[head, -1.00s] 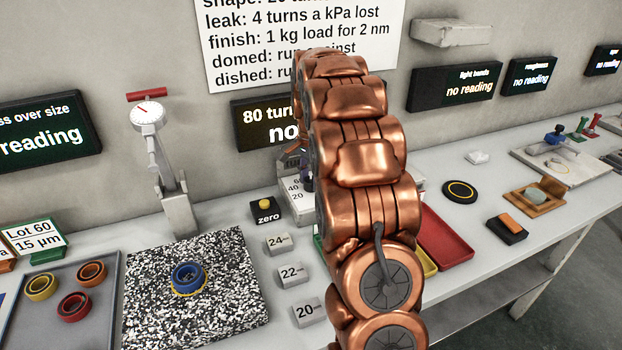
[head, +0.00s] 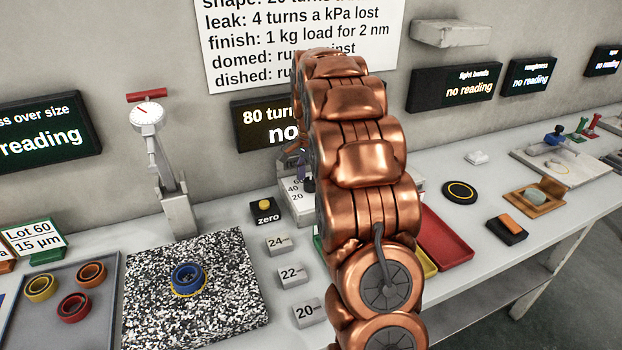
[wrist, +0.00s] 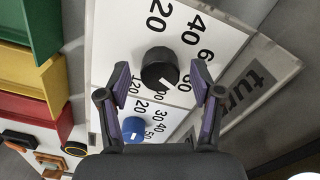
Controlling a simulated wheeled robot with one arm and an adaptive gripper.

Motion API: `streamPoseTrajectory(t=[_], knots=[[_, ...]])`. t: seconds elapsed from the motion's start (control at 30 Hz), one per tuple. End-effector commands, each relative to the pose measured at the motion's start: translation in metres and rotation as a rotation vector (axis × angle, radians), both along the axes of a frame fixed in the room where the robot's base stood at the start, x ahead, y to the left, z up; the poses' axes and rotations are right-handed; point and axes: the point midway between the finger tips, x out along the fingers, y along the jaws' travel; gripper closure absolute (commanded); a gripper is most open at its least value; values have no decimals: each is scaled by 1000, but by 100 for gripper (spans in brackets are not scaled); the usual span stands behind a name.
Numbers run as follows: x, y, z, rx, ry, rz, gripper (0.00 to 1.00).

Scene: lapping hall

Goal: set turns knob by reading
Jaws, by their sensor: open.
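A black knob (wrist: 158,72) stands on a white panel (wrist: 115,35) in the wrist view, ringed by printed numbers such as 20, 40, 60 and 120. A panel marked "turn…" (wrist: 248,88) lies beside it. My gripper (wrist: 161,78) is open, with one finger on each side of the black knob and gaps showing. A smaller blue knob (wrist: 136,128) sits closer to my palm by a scale with 20, 30, 40 and 50. In the head view, my arm hides most of the dial panel (head: 297,205). The display (head: 262,125) behind it reads "80 turn…", partly covered.
Green (wrist: 30,28), yellow (wrist: 20,75) and red (wrist: 20,118) trays lie beside the panel. Blocks marked 24 (head: 278,246), 22 (head: 292,274) and 20 (head: 308,312) and a zero button (head: 265,209) stand left of my arm. A speckled plate (head: 225,310) bears a blue ring (head: 187,278).

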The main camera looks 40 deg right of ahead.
Motion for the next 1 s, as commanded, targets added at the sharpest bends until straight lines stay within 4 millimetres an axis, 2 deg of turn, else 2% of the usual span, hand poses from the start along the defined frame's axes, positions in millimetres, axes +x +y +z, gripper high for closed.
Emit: streamPoseTrajectory(t=[0.17,0.5,0.7,1.0], knots=[[2,-1,18,-2,-5,0,35],[1,-1,72,-3,-6,0,35],[1,-1,97,-4,-6,0,35],[1,-1,116,-3,-3,0,35]])
